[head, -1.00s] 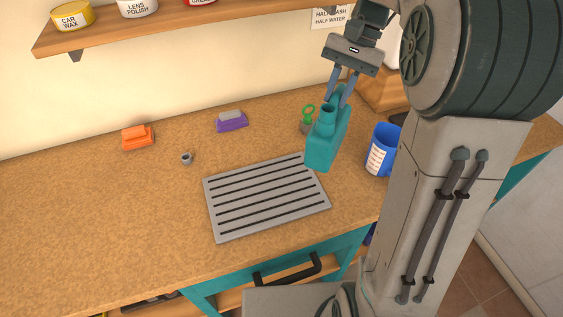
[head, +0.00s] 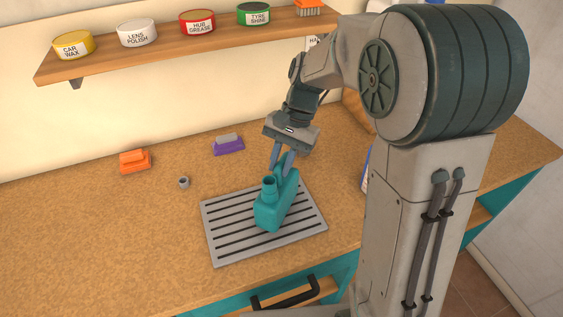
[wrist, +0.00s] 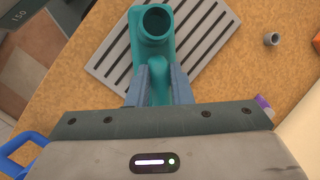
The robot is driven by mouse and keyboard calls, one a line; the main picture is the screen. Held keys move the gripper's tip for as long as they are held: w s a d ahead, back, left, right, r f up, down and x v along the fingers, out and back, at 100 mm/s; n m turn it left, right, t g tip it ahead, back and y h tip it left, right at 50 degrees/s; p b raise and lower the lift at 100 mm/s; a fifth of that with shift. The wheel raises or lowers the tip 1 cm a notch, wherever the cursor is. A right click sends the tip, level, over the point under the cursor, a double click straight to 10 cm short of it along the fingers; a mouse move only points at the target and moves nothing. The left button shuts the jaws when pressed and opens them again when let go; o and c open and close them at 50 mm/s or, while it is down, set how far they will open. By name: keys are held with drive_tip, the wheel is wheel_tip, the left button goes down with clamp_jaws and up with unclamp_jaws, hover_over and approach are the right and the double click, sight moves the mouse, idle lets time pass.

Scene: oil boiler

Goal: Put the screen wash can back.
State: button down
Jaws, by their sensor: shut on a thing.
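The teal screen wash can (head: 272,208) is upright over the grey slotted drain tray (head: 225,250) in the head view. Its open round spout faces up and it also shows in the wrist view (wrist: 153,48). I cannot tell whether its base touches the tray or hangs just above it. My gripper (head: 282,168) is shut on the can's handle. In the wrist view my gripper's fingers (wrist: 153,85) lie on both sides of the handle.
A blue jug (head: 367,170) is mostly hidden behind my arm. A shelf (head: 180,53) with several tins hangs above.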

drive_tip(key=shift+f, duration=0.35)
drive_tip(key=shift+f, duration=0.15)
drive_tip(key=c, duration=1.3)
unclamp_jaws()
